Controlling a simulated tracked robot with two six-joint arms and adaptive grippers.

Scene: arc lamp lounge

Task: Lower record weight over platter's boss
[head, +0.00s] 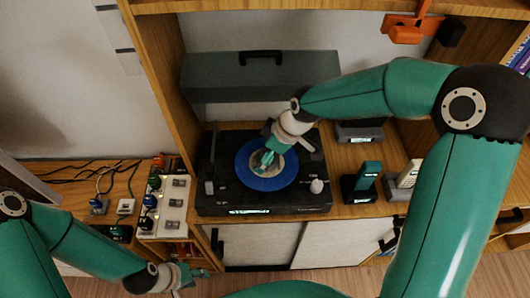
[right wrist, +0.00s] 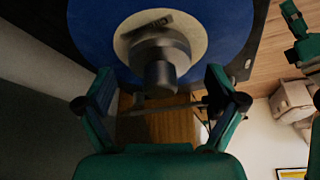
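The turntable (head: 236,201) stands on the wooden shelf with a blue record (head: 249,176) that has a pale label. A dark grey, stepped round weight (right wrist: 160,75) shows in the right wrist view over the middle of the label; whether it rests fully on the boss cannot be seen. My right gripper (head: 268,157) is above the record's middle and hides the weight in the head view. Its two fingers (right wrist: 160,98) are spread, with visible gaps on both sides of the weight. My left gripper (head: 196,276) is low at the front left, away from the turntable, apparently open and empty.
A raised grey lid (head: 255,78) stands behind the turntable. A pale knob (head: 317,186) is at its front right. Dark and white devices (head: 362,182) stand to the right. A power strip (head: 172,205) and cables lie to the left.

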